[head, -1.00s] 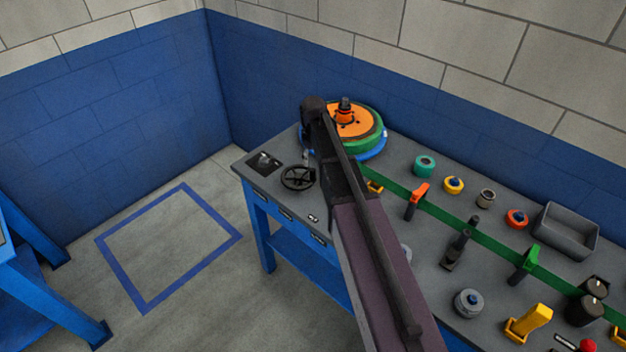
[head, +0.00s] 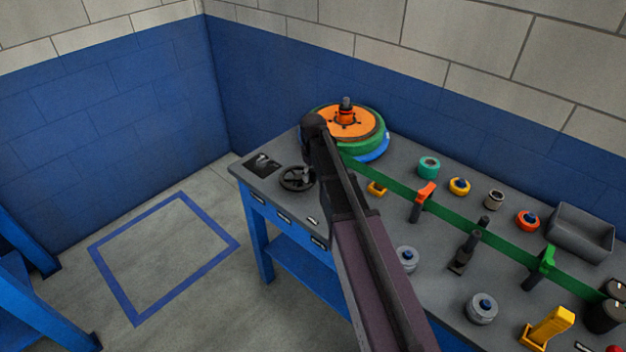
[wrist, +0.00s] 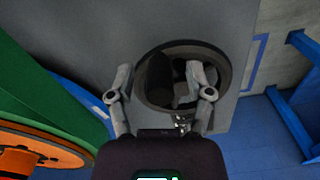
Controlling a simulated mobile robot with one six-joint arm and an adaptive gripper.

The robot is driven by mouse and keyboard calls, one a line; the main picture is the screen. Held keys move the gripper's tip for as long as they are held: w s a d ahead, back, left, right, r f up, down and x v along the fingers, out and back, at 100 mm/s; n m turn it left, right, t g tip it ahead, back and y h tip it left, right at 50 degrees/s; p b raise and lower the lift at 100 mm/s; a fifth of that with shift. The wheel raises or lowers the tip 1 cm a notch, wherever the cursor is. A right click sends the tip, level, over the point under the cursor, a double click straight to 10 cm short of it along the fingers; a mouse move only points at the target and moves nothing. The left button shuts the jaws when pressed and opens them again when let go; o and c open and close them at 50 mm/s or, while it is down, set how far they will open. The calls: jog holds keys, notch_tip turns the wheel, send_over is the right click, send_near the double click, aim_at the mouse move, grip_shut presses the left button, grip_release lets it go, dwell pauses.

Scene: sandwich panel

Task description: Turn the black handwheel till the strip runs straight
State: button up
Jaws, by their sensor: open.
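The black handwheel (head: 297,179) lies flat near the left end of the grey bench top in the head view. In the wrist view its dark rim (wrist: 226,75) shows with an upright dark knob (wrist: 160,78) on it. My gripper (wrist: 161,74) is open above the wheel, with the knob between its fingers; I cannot tell whether they touch it. In the head view my arm hides most of the gripper. The green strip (head: 398,187) leaves the green and orange reel (head: 365,121) and runs right along the bench past an orange guide (head: 425,194) and a green guide (head: 547,258).
A dark plate (head: 262,164) sits left of the wheel. Several small coloured rolls and a grey bin (head: 581,233) stand on the bench behind the strip. A yellow block (head: 550,328) stands at the front right. The reel is close to my gripper's left in the wrist view.

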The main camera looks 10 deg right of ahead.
aim_at(305, 187)
jog(key=shift+f, duration=0.25)
grip_shut()
jog(key=shift+s, duration=0.15)
dwell(0.4)
jog(key=m, duration=0.1)
jog(key=s+a+m, duration=0.1)
jog(key=m, duration=0.1)
jog(key=shift+a, duration=0.15)
jog(key=shift+s+a+m, duration=0.2)
jog(key=shift+a+m, duration=0.25)
jog(key=shift+m, duration=0.6)
jog(key=shift+s+a+m, duration=0.2)
jog(key=shift+a+m, duration=0.25)
jog(key=shift+m, duration=0.6)
